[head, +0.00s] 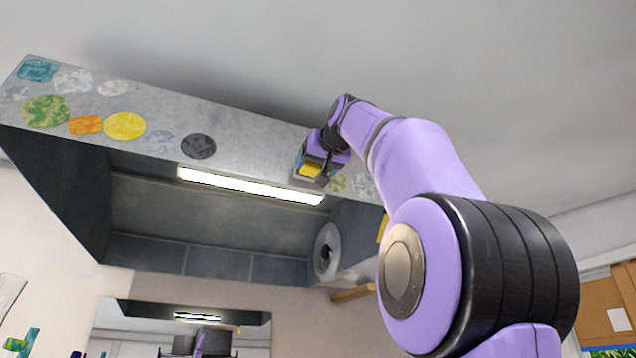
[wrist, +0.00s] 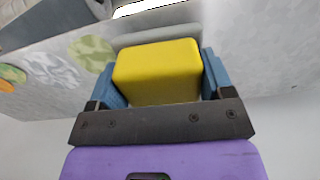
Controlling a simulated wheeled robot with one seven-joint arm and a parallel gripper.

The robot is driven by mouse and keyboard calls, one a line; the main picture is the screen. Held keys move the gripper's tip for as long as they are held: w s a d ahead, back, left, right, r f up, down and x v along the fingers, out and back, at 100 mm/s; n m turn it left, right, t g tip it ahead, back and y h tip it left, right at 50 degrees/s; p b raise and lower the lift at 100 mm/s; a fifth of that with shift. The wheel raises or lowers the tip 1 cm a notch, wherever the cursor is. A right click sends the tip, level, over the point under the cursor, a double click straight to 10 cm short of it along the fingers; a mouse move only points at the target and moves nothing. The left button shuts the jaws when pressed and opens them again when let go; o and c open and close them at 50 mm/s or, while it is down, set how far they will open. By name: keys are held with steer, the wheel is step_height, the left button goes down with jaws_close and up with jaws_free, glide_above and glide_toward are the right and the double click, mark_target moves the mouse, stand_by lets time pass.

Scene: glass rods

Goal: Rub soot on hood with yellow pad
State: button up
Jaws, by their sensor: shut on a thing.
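The hood (head: 240,150) is a grey metal canopy overhead, with a row of coloured patches on its front face. A dark grey, soot-like patch (head: 198,146) lies right of the yellow patch, to the left of my gripper. My gripper (head: 313,167) is shut on the yellow pad (wrist: 158,72), at the right part of the hood's front face. In the wrist view, blue fingers (wrist: 212,72) clasp the pad's two sides. The pad is close to the hood face; I cannot tell if it touches. The dark patch does not show clearly in the wrist view.
Other patches are teal (head: 37,69), green (head: 46,111), orange (head: 85,125), yellow (head: 124,126) and pale grey. Greenish patches (wrist: 92,50) show beside the pad in the wrist view. A lit strip (head: 250,186) runs along the hood's lower edge. The ceiling is close above.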

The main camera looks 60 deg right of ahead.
steer(key=shift+x, duration=1)
stand_by(0.8)
steer(key=s+d, duration=0.2)
steer(key=d, duration=0.1)
steer(key=shift+d, duration=0.2)
stand_by(0.4)
steer(key=shift+w+a, duration=0.6)
steer(key=shift+a, duration=0.2)
steer(key=shift+w+a, duration=0.6)
steer(key=shift+a, duration=0.2)
steer(key=v, duration=0.6)
